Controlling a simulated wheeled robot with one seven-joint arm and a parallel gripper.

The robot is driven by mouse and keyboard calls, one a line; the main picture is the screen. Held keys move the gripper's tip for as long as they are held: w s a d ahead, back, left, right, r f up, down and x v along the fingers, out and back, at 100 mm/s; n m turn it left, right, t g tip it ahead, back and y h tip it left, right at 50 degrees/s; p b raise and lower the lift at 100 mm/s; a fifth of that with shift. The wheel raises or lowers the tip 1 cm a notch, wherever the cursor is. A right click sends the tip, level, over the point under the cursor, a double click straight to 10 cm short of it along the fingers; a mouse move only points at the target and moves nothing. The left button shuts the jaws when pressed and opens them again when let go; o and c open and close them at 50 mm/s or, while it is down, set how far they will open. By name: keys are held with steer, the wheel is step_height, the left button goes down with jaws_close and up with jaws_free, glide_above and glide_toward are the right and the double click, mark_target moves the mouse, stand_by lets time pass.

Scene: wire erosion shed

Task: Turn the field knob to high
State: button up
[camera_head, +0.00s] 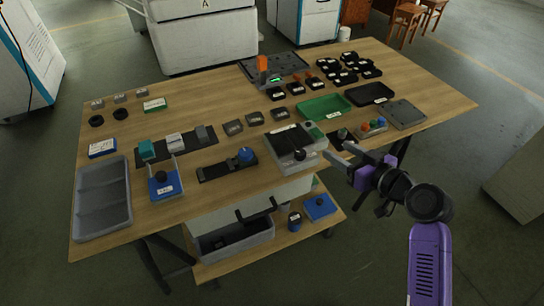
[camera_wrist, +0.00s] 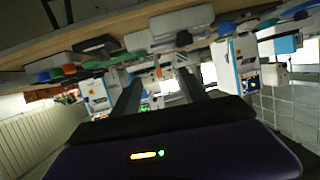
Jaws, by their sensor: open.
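A grey box with a black knob (camera_head: 299,153) and a pale label on its top (camera_head: 285,139) stands at the table's front edge, right of the middle. I cannot read its label, so I cannot tell if this is the field knob. A blue knob (camera_head: 245,155) sits on a black base to its left. My gripper (camera_head: 338,158) is just right of the grey box, off the table's front edge, open and empty, apart from the knob. In the wrist view my two dark fingers (camera_wrist: 160,82) stand apart with nothing between them.
The wooden table (camera_head: 210,97) is crowded. A small box with coloured buttons (camera_head: 371,127), a green tray (camera_head: 322,106) and a grey tray (camera_head: 103,200) lie on it. A lower shelf (camera_head: 235,262) holds a bin.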

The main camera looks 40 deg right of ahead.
mark_target(304, 155)
steer(key=w+a+f+n+y, duration=0.1)
steer(key=w, duration=0.1)
steer(key=w+a+f, duration=0.2)
steer(key=w, duration=0.1)
steer(key=w+a+f+n+y, duration=0.1)
steer(key=w+f, duration=0.1)
steer(key=shift+w+a+n+g+y, duration=0.15)
steer(key=shift+w+n+g+y, duration=0.15)
jaws_close()
